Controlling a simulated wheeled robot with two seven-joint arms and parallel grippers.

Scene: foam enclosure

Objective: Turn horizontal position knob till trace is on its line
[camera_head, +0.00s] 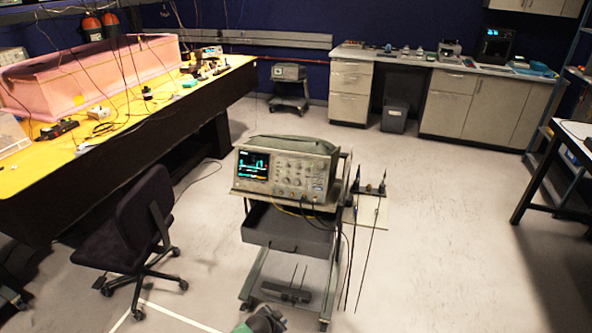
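The oscilloscope (318,178) stands on the top shelf of a wheeled cart, its front facing me. Its lit screen (253,164) shows a green trace and other coloured marks, too small to read against any line. Several small knobs (291,181) sit on the panel right of the screen. I cannot tell which one is the horizontal position knob. Cables hang from the lower front. A dark piece (262,321), seemingly part of me, shows at the bottom edge, well below the oscilloscope.
The cart (253,277) has a grey drawer and a low shelf. A side shelf (371,212) with thin rods juts out on its right. A black office chair (136,228) stands left, beside a long yellow-topped bench (60,163). The floor right of the cart is clear.

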